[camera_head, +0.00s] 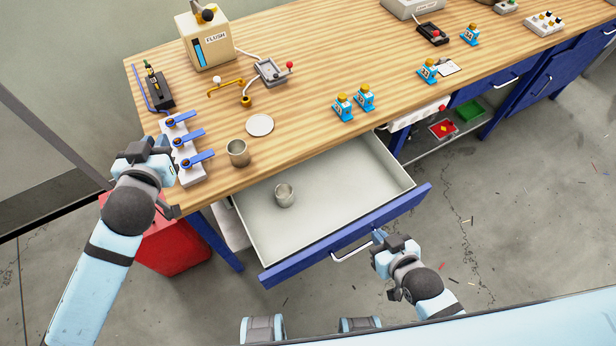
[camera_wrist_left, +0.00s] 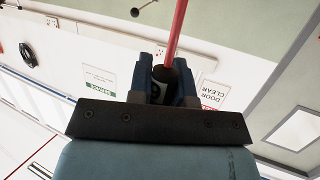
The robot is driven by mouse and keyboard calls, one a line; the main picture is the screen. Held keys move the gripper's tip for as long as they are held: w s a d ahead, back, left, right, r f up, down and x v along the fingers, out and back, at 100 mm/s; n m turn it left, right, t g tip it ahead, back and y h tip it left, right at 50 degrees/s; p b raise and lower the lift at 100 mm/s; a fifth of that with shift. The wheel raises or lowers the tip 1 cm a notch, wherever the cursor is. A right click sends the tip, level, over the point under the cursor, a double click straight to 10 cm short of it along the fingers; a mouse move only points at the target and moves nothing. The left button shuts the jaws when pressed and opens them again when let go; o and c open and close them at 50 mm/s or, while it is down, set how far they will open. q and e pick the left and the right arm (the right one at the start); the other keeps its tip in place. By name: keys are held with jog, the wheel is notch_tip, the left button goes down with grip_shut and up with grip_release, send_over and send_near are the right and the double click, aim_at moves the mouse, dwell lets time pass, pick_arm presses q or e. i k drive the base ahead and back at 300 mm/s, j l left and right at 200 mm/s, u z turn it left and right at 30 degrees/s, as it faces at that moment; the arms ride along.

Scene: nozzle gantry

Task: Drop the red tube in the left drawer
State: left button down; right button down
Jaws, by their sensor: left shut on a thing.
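The red tube (camera_wrist_left: 177,30) shows in the left wrist view as a thin red rod with a dark end between the fingers. My left gripper (camera_wrist_left: 168,80) is shut on it. In the head view my left gripper (camera_head: 163,146) is at the table's left edge beside the blue-handled valves; I cannot make out the tube there. The left drawer (camera_head: 340,205) is pulled open, with a blue front and pale inside, right of my left gripper. My right gripper (camera_head: 378,240) is close to the drawer's handle (camera_head: 350,252); its jaw opening and any contact are unclear.
A metal cup (camera_head: 285,195) stands in the drawer, and another cup (camera_head: 238,152) stands on the wooden table (camera_head: 305,75). The valve block (camera_head: 187,160) and a white disc (camera_head: 260,125) are nearby. A red bin (camera_head: 175,245) is below the table. The drawer's right part is clear.

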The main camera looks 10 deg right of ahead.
aim_at(317, 191)
jog(key=k+l+z, duration=0.15)
jog(key=z, duration=0.15)
jog(key=k+l+z, duration=0.1)
jog(key=l+z, duration=0.2)
jog(key=k+l+z, duration=0.1)
jog(key=l+z, duration=0.2)
jog(key=l, duration=0.1)
